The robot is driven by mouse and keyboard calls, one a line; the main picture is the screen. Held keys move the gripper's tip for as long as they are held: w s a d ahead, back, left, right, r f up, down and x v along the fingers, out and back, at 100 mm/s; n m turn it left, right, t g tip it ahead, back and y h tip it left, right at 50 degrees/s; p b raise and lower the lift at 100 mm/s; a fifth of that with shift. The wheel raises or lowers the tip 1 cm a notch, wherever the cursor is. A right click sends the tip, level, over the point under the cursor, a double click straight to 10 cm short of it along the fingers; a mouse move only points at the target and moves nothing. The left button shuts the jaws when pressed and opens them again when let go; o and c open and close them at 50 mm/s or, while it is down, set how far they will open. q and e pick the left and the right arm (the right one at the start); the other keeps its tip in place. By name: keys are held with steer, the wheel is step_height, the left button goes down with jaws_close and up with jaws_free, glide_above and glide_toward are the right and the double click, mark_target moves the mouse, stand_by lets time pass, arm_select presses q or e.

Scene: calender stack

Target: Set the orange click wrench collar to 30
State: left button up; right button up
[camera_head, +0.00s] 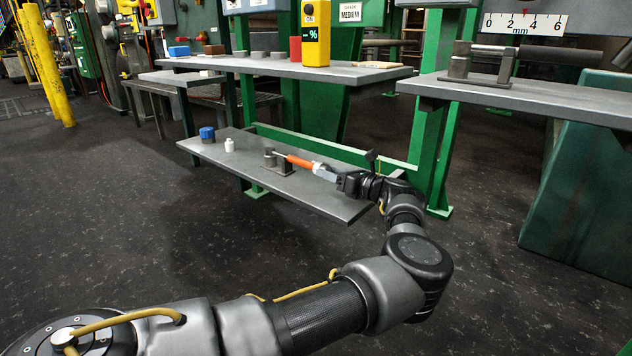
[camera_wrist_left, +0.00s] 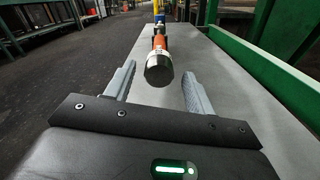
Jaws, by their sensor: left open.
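The orange click wrench (camera_head: 300,162) lies in a dark stand (camera_head: 279,165) on the low grey shelf. Its handle end points toward my left gripper (camera_head: 324,172). In the left wrist view the wrench's orange body (camera_wrist_left: 160,43) runs away from me, with a pale band and a dark round end (camera_wrist_left: 158,70) nearest. My left gripper (camera_wrist_left: 160,72) is open, its two grey fingers on either side of that end, with a visible gap to each. No setting number on the collar is readable. My right gripper is not in view.
The low shelf (camera_head: 225,158) also holds a blue piece (camera_head: 207,133) and a small white piece (camera_head: 229,145). A green frame rail (camera_head: 330,148) runs along its back, beside a green post (camera_head: 437,150).

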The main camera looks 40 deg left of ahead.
mark_target(316, 167)
arm_select(q)
steer(key=shift+a+f+b, duration=0.35)
steer(key=shift+a+b, duration=0.1)
steer(key=shift+b, duration=0.15)
steer(key=shift+s+a+r+b, duration=0.1)
steer(key=shift+a+r+b, duration=0.1)
steer(key=shift+a, duration=0.7)
steer(key=shift+w+a+r+b, duration=0.1)
steer(key=shift+a+b, duration=0.15)
steer(key=shift+a, duration=0.6)
steer(key=shift+s+a+r+b, duration=0.1)
steer(key=shift+a+r+b, duration=0.1)
steer(key=shift+a, duration=0.7)
steer(key=shift+f, duration=0.1)
steer(key=shift+c, duration=0.2)
steer(key=c, duration=0.9)
